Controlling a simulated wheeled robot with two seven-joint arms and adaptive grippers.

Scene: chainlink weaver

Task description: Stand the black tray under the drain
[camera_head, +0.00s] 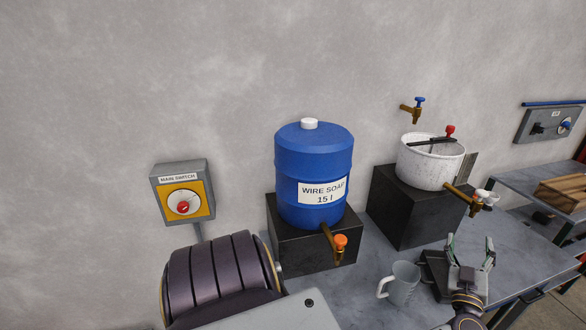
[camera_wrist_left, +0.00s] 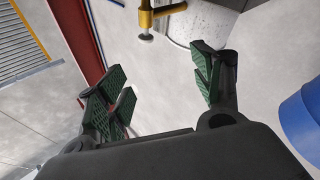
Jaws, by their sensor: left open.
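The black tray (camera_head: 433,268) appears as a low dark shape on the grey table, just left of my left gripper and partly hidden by it. The drain (camera_head: 460,198) is a brass tap low on the white speckled pot (camera_head: 425,168), above and behind the gripper. My left gripper (camera_head: 470,250) is open, its fingers pointing up, with nothing seen between them. In the left wrist view the open fingers (camera_wrist_left: 160,88) are also empty, with the brass tap (camera_wrist_left: 163,12) and pot (camera_wrist_left: 205,22) beyond them. I cannot tell whether the gripper touches the tray. My right gripper is not in view.
A grey mug (camera_head: 401,283) stands left of the tray. A blue soap barrel (camera_head: 312,165) with an orange-handled tap (camera_head: 340,242) sits on a black block. The pot's black block (camera_head: 400,210) stands behind the tray. The table's front right edge is close to the gripper.

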